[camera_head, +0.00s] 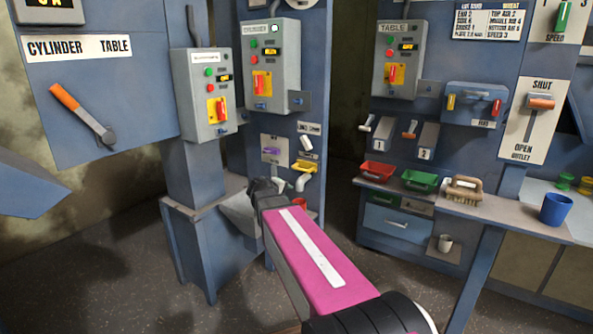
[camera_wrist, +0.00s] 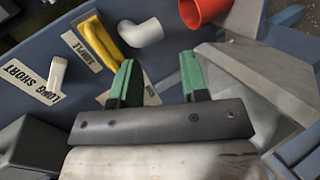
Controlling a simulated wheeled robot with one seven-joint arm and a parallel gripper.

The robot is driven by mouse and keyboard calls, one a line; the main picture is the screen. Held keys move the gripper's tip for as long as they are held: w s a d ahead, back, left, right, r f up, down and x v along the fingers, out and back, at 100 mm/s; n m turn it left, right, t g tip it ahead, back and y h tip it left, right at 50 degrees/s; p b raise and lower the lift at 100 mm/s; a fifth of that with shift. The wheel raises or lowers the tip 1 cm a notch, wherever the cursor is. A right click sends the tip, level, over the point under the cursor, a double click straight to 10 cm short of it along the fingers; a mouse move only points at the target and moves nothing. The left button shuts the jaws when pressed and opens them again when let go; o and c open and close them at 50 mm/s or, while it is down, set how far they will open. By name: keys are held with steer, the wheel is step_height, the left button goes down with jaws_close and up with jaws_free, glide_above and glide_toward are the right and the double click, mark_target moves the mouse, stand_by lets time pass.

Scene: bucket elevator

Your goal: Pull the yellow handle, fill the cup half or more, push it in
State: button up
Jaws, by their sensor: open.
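The yellow handle (camera_head: 303,167) is on the blue panel in the middle of the head view, by the SAMPLE label. In the wrist view the yellow handle (camera_wrist: 102,42) is at the upper left, beyond my gripper (camera_wrist: 158,58). My gripper is open, its two green fingers apart with nothing between them. A white elbow spout (camera_wrist: 140,32) lies just beyond the fingers; it also shows below the handle in the head view (camera_head: 305,183). A red cup (camera_wrist: 203,10) is at the top of the wrist view, beside the spout. Its contents cannot be told.
A white LONG SHORT handle (camera_wrist: 56,74) is left of the yellow one. A grey chute (camera_wrist: 255,70) is close at the right of my gripper. A blue cup (camera_head: 556,209), a brush (camera_head: 465,188) and red (camera_head: 378,171) and green (camera_head: 418,180) trays stand on the right bench.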

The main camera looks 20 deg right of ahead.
steer(key=n+t+h, duration=0.2)
glide_toward(295, 168)
steer(key=x, duration=1)
steer(key=shift+w+d+f, duration=0.1)
steer(key=shift+d+f, duration=0.05)
steer(key=shift+d, duration=0.2)
